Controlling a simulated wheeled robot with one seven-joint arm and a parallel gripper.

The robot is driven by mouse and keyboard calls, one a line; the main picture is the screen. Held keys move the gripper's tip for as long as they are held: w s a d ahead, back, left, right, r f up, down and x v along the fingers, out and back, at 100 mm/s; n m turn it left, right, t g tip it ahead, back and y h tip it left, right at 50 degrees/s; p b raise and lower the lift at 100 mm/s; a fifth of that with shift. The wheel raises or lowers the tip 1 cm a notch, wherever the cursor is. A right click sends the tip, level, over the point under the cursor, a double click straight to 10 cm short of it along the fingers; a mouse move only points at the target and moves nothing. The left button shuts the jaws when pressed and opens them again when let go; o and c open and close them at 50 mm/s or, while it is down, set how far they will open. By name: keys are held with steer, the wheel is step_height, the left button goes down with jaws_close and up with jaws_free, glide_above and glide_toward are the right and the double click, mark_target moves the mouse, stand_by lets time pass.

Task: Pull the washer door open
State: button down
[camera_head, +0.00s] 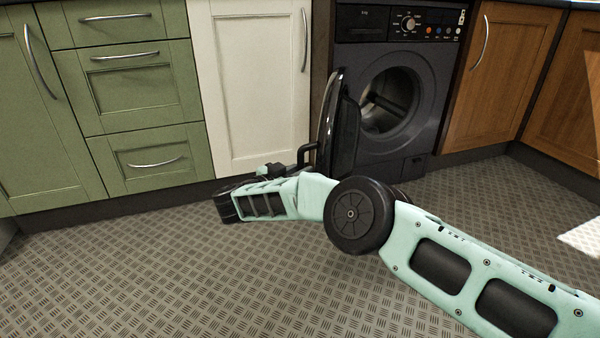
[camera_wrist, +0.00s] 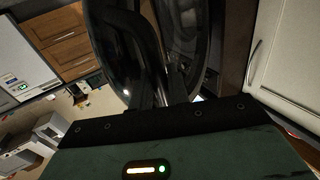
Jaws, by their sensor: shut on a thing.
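The washer (camera_head: 392,100) is a dark front-loader under the counter in the head view, its round drum opening uncovered. Its black round door (camera_head: 345,125) stands swung far out to the left and is seen nearly edge-on. My gripper (camera_head: 309,155) is at the lower outer edge of the door, shut on it; the exact contact is hard to make out. In the wrist view the dark glossy door (camera_wrist: 112,40) fills the top middle, right before my gripper's fingers (camera_wrist: 158,92). The door handle cannot be told apart from the fingers there.
A cream cabinet (camera_head: 250,85) is left of the washer, close behind my gripper. Green drawers (camera_head: 140,100) stand farther left and a wooden cabinet (camera_head: 505,75) to the right. The patterned floor (camera_head: 190,275) in front is clear.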

steer(key=shift+w+d+r, duration=0.1)
steer(key=shift+w+d, duration=0.1)
steer(key=shift+d, duration=0.05)
steer(key=c, duration=1.4)
jaws_free()
steer(key=shift+c, duration=0.2)
steer(key=shift+s, duration=0.1)
steer(key=b+v, duration=0.2)
steer(key=v, duration=1.5)
steer(key=shift+a+b, duration=0.2)
steer(key=shift+b, duration=0.2)
steer(key=shift+s, duration=0.1)
